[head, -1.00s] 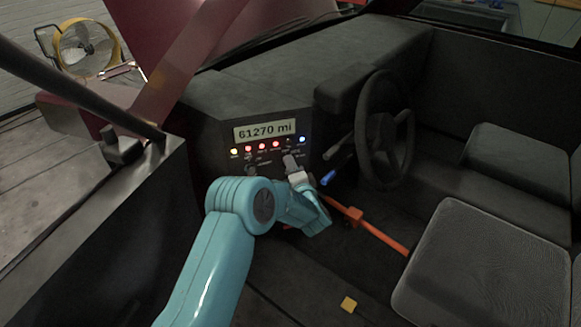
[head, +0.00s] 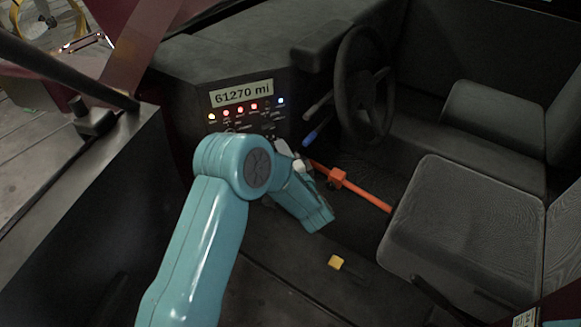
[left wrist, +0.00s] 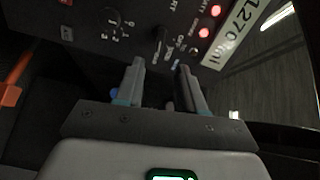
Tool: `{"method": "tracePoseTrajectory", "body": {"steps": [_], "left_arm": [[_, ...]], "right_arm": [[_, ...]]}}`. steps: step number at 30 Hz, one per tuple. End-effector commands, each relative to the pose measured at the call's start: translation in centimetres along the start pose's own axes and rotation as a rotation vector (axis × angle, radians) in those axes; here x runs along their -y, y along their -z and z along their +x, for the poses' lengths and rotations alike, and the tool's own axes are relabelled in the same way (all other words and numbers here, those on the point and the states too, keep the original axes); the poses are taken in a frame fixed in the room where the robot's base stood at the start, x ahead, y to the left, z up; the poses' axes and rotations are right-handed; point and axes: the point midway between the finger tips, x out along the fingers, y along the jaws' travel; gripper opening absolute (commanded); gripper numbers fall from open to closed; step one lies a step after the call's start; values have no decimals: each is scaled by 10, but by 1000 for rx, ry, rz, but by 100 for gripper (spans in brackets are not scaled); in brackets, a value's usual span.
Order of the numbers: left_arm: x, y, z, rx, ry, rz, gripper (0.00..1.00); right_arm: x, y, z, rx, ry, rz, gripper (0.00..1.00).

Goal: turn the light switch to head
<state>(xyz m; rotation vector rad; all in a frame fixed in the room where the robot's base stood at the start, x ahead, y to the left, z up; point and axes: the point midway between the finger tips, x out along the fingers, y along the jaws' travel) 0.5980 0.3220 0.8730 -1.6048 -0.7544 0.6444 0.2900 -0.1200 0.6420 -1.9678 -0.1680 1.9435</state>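The dark control panel (head: 243,112) has a row of small lights and dark switches below the mileage display. In the left wrist view, a dark switch with small lettering (left wrist: 160,40) stands ahead of the gripper, and a round dial with numbers (left wrist: 112,18) is to its left. I cannot read which one is the light switch. My left gripper (left wrist: 160,66) is open, its two grey fingers apart with nothing seen between them, just short of the panel. In the head view, the left gripper (head: 283,148) is partly hidden by my blue arm. The right gripper is not seen.
The mileage display (head: 241,92) is above the lights. A steering wheel (head: 365,85) and a blue-tipped lever (head: 312,137) are to the right. An orange lever (head: 365,193) and a yellow-topped lever (head: 336,262) are lower. Seats (head: 470,225) fill the right side.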

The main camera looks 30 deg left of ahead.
Motion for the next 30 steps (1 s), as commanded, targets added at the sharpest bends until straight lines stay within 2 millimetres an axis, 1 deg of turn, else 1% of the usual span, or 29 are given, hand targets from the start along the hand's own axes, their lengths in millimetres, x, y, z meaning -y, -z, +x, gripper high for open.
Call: {"method": "tracePoseTrajectory", "body": {"steps": [1,3,6,10,14,27,29,30], "left_arm": [[-1,1,-13,-5,-2,2,38],[-1,1,-28,-4,-1,2,38],[-1,1,-43,-3,-1,1,38],[0,0,-55,-1,0,1,38],[0,0,-58,1,0,0,38],[0,-1,-57,2,0,1,38],[0,-6,-53,16,-1,5,38],[-1,-14,-47,35,-3,11,38]], "right_arm": [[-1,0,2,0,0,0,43],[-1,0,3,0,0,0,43],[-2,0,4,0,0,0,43],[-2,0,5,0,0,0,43],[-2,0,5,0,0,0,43],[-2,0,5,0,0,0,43],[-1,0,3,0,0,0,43],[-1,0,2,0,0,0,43]]}}
